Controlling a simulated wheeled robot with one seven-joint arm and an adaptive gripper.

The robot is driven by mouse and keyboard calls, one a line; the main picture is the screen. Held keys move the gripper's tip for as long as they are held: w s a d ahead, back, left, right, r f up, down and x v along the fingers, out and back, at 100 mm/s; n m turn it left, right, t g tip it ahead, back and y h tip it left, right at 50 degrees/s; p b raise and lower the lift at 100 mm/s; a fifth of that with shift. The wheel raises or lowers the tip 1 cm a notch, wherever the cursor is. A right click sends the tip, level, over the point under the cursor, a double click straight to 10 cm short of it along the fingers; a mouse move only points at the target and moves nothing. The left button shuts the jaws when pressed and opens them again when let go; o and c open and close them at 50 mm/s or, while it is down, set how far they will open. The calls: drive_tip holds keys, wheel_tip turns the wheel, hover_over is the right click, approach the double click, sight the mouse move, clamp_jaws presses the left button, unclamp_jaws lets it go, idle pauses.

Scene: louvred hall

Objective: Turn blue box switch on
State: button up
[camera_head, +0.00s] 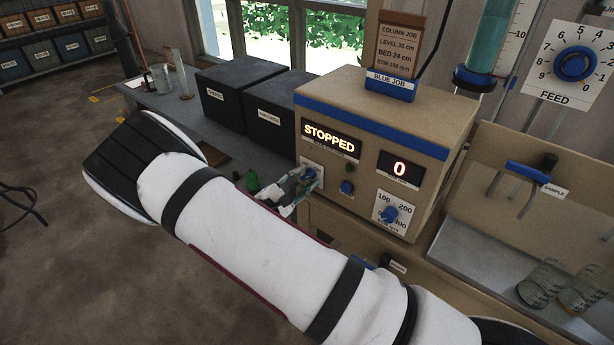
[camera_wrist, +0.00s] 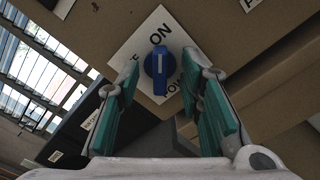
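The blue box (camera_head: 425,102) is a tan control box with a blue stripe. Its lit display (camera_head: 331,140) reads STOPPED and a second display (camera_head: 400,169) reads 0. The blue switch knob (camera_wrist: 158,66) sits on a white plate marked ON above it; its white line runs nearly upright in the wrist view. It also shows in the head view (camera_head: 309,173), partly behind my gripper (camera_head: 296,186). In the wrist view my gripper (camera_wrist: 163,72) is open, its teal-padded fingers on either side of the knob with gaps showing. Whether the tips reach knob depth is unclear.
A speed dial (camera_head: 390,214) and a small blue knob (camera_head: 347,187) sit right of the switch. Dark bins (camera_head: 235,93) stand left of the box, and a green object (camera_head: 252,181) is near my gripper. A FEED dial (camera_head: 575,64) hangs at the far right.

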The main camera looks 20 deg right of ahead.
drive_tip(key=v, duration=0.6)
drive_tip(key=shift+a+p, duration=0.15)
drive_tip(key=shift+p, duration=0.2)
drive_tip(key=shift+s+a, duration=0.1)
drive_tip(key=shift+s, duration=0.1)
drive_tip(key=v, duration=1.1)
drive_tip(key=shift+s+a, duration=0.2)
drive_tip(key=shift+a, duration=0.15)
idle(0.8)
